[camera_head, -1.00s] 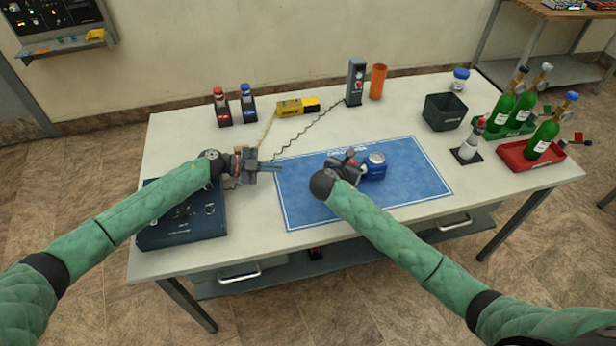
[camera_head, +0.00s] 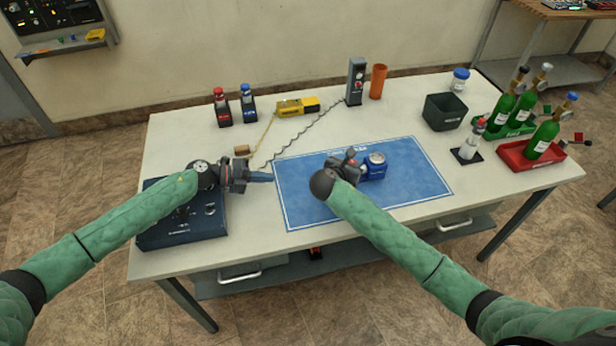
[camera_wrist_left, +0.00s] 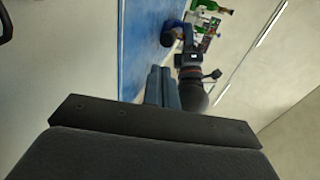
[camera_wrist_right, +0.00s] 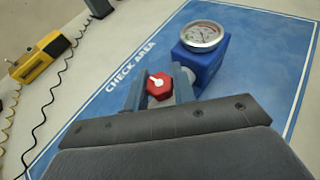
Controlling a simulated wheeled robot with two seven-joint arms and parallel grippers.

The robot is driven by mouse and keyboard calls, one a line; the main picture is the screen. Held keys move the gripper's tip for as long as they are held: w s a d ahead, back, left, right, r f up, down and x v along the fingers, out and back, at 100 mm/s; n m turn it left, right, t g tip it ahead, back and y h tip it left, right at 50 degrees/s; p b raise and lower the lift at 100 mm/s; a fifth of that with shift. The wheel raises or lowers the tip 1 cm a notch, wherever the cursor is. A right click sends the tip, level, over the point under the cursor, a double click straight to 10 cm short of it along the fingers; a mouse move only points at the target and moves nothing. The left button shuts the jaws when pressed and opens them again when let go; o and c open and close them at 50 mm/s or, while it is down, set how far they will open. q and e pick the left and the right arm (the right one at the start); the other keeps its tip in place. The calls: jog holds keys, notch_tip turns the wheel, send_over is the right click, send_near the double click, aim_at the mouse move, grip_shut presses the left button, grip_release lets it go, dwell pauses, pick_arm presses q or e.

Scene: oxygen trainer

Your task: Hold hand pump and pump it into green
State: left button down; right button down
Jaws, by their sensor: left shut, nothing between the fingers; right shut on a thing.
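A blue block with a round dial gauge (camera_head: 375,165) stands on the blue check-area mat (camera_head: 300,200); its dial (camera_wrist_right: 202,36) faces up in the right wrist view. My right gripper (camera_wrist_right: 158,88) is shut on a red knob with a white mark (camera_wrist_right: 159,86), just beside the gauge block. I cannot tell which thing is the hand pump, or read the gauge's needle or any green zone.
A dark blue panel box (camera_head: 180,232) lies under my left arm. A yellow meter (camera_head: 297,106) trails cords towards the mat. A black bin (camera_head: 444,111), green bottles (camera_head: 503,110) and a red tray (camera_head: 520,160) stand at the right. The mat's right part is clear.

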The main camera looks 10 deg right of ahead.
pick_arm(q)
jog(key=shift+d, duration=0.1)
jog(key=x, duration=1.2)
jog(key=shift+d+r, duration=0.15)
jog(key=shift+r, duration=0.1)
jog(key=shift+w+d, duration=0.15)
jog(key=shift+d, duration=0.6)
jog(key=shift+d, duration=0.15)
jog(key=shift+w+d, duration=0.1)
jog(key=shift+d, duration=1.7)
jog(key=v, duration=0.4)
jog(key=f+v, duration=0.1)
jog(key=v, duration=0.7)
jog(key=shift+a, duration=0.55)
jog(key=shift+a+r, duration=0.2)
jog(key=shift+a, duration=0.35)
